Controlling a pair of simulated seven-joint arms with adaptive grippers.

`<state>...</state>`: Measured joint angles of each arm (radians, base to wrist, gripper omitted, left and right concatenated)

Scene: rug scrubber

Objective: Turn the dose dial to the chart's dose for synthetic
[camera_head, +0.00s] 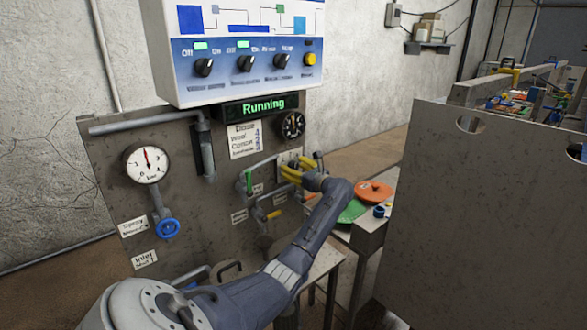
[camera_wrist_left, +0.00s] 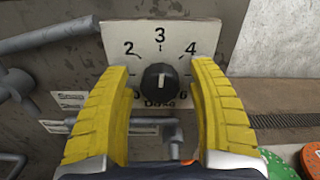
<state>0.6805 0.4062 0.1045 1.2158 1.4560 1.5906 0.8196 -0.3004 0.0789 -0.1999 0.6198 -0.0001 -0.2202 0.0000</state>
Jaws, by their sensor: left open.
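The black dose dial (camera_wrist_left: 158,80) sits on a white plate (camera_wrist_left: 150,30) marked 2, 3 and 4 across the top. A 6 shows at lower right; other marks are covered by the fingers. The dial's pale mark appears to point up, near 3. My left gripper (camera_wrist_left: 160,105) is open, with one yellow finger on each side of the dial and a gap on both sides. In the head view the left gripper (camera_head: 297,172) is at the panel, largely covering the dial. The dose chart (camera_head: 244,139) hangs above left; its numbers are too small to read.
A lit sign (camera_head: 262,106) reads "Running" under the control box (camera_head: 245,60). An orange disc (camera_head: 374,192) rests on the table at right.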

